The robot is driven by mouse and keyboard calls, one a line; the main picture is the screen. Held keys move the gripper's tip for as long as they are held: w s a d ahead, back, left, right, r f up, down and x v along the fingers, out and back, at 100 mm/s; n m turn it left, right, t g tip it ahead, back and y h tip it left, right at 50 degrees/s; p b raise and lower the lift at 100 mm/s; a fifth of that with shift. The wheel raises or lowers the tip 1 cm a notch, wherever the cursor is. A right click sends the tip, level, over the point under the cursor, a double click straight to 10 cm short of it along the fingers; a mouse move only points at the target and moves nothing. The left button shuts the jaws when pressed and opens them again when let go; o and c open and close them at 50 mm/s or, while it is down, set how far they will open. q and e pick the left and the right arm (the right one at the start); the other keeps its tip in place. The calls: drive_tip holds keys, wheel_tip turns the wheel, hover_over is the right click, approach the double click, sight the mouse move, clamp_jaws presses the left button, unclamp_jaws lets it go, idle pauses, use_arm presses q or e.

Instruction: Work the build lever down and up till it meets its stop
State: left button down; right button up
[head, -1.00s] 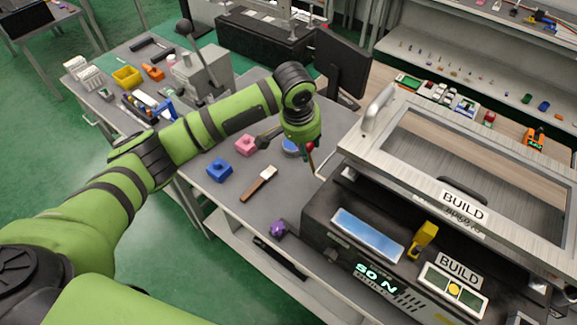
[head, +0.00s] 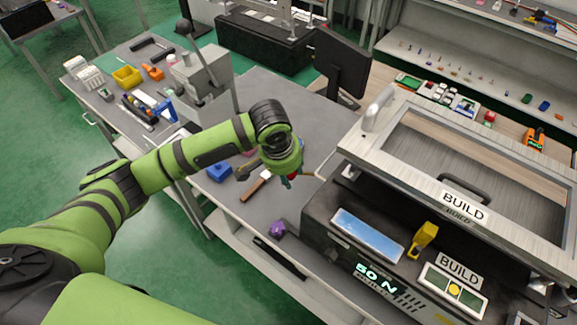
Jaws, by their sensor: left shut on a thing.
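The build lever (head: 326,162) appears as a thin pale rod at the left side of the machine marked BUILD (head: 316,211). It runs from the machine toward my left gripper (head: 290,180). The left gripper is shut on the lever's end, where a small red part shows; the fingers and the grip are mostly hidden by my own wrist. The stop cannot be made out. My right gripper is not in view.
A wood-handled scraper (head: 256,187) and a blue block (head: 219,170) lie on the grey bench (head: 225,205) by my left wrist. A purple piece (head: 277,228) sits near the machine's front corner. A dark monitor (head: 342,66) stands behind.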

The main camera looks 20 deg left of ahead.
use_arm(q)
drive_tip(key=shift+s+f, duration=0.1)
drive_tip(key=c, duration=0.7)
unclamp_jaws()
drive_tip(key=shift+r, duration=0.65)
drive_tip(key=shift+v, duration=2.5)
drive_tip(key=shift+s, duration=0.1)
drive_tip(key=shift+a+r, duration=0.1)
drive_tip(key=shift+r, duration=0.35)
drive_tip(key=v, duration=1.1)
drive_tip(key=shift+s, duration=0.15)
